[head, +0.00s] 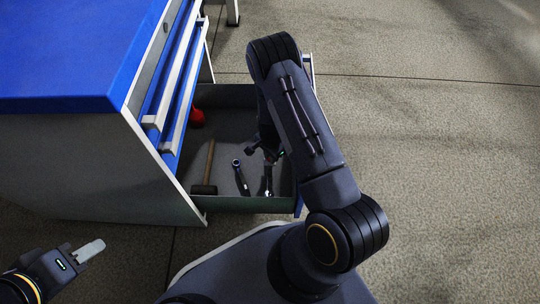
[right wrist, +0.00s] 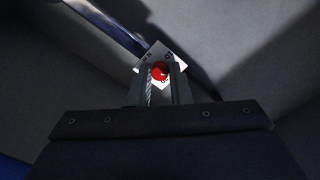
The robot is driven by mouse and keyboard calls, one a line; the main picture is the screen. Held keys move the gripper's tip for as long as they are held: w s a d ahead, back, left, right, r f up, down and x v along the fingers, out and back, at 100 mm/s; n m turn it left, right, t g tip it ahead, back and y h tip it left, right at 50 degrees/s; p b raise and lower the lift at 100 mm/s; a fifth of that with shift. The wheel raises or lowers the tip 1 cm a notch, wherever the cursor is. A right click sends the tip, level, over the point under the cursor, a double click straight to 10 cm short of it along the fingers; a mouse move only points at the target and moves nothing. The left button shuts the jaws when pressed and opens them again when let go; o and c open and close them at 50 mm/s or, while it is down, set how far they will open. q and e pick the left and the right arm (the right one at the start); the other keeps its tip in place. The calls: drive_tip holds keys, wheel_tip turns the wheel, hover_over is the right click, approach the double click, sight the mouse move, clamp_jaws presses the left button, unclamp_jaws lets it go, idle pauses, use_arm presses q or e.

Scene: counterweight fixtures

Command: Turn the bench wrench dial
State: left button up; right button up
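In the right wrist view a round red dial (right wrist: 161,72) sits on a small white plate (right wrist: 178,58) with dark letters. My right gripper (right wrist: 163,88) has one finger on each side of the dial's near part. I cannot tell whether the fingers touch or squeeze it. In the head view my right gripper (head: 266,150) is over the open drawer, partly hidden by my arm; the dial cannot be made out there. My left gripper (head: 90,250) is at the lower left, apart from the bench; its fingers appear as one pale piece.
The blue-topped bench (head: 75,50) stands at the left. Its open drawer (head: 245,203) holds a hammer (head: 204,187), a wrench-like tool (head: 241,178), another metal tool (head: 268,180) and a red object (head: 196,117). The floor at the right is clear.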

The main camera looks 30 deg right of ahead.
drive_tip(key=o, duration=0.4)
drive_tip(key=shift+r, duration=0.1)
wheel_tip(320, 180, up, 7)
drive_tip(key=p, duration=0.3)
drive_tip(key=shift+r, duration=0.35)
